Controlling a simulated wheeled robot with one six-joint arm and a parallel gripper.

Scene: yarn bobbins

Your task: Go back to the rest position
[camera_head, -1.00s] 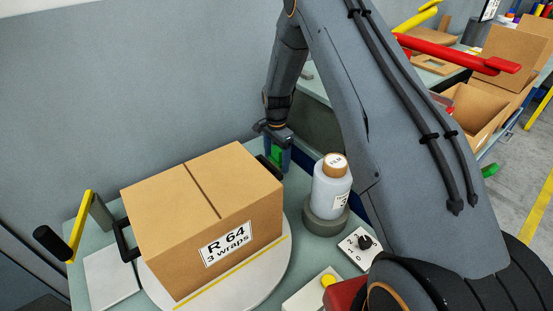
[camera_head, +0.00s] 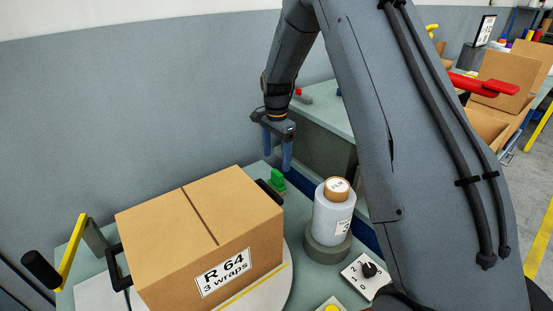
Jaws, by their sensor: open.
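My gripper (camera_head: 278,162) hangs from my arm near the middle of the view, fingers pointing down. Its two blue fingers are apart with nothing between them. It is above and behind a small green piece (camera_head: 278,181) at the back of the green-grey table, and apart from it. My arm covers much of the right side of the view.
A closed carton labelled "R 64 3 wraps" (camera_head: 160,235) sits on a round white turntable (camera_head: 272,283). A dial box (camera_head: 366,276) lies in front. Open cartons (camera_head: 503,85) stand at right.

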